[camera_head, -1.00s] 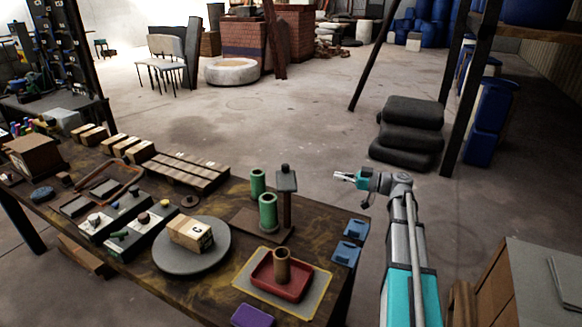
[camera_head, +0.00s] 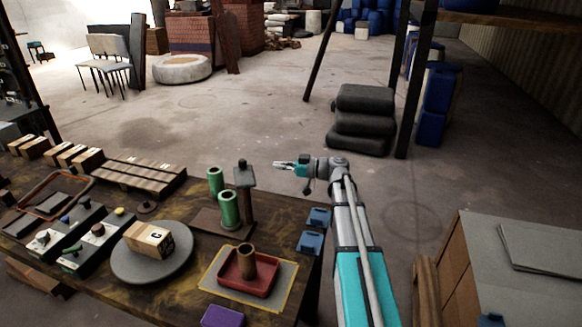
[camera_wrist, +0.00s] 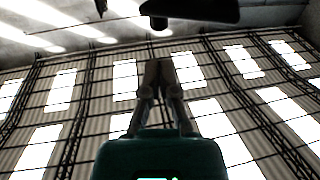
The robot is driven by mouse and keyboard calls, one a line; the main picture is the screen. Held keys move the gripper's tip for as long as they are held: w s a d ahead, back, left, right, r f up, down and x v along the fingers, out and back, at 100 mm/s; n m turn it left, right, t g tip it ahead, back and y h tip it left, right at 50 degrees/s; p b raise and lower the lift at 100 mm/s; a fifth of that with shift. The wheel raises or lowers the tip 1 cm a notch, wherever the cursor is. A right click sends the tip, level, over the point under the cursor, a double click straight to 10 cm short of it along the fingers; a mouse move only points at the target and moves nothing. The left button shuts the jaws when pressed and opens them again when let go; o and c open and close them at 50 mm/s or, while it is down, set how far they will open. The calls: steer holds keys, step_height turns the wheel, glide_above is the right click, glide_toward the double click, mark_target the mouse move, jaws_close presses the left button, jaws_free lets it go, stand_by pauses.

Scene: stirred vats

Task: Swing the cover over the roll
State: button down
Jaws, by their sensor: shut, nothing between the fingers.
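A dark flat cover (camera_head: 244,179) with a knob on top sits on an upright post on a small brown board. Two green rolls (camera_head: 229,209) stand upright on the same board, left of the post; the cover appears beside them, not over them. A brown roll (camera_head: 247,257) stands upright in a red tray (camera_head: 262,283) nearer me; I cannot tell which roll the task names. My gripper (camera_head: 275,165) is right of and beyond the cover, apart from it, empty, with its fingers pointing left. In the wrist view my fingers (camera_wrist: 158,66) meet at their tips against windows and roof.
The workbench (camera_head: 180,215) also holds a round grey plate (camera_head: 130,273) with a cardboard box (camera_head: 150,239), switch boxes, blue bins (camera_head: 311,242) at its right edge and a purple block (camera_head: 222,317). A wooden cabinet (camera_head: 455,277) stands right. Open floor lies beyond the bench.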

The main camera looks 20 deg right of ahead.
mark_target(244, 175)
steer(key=x, duration=0.8)
steer(key=shift+w+a, duration=0.2)
steer(key=shift+a, duration=0.05)
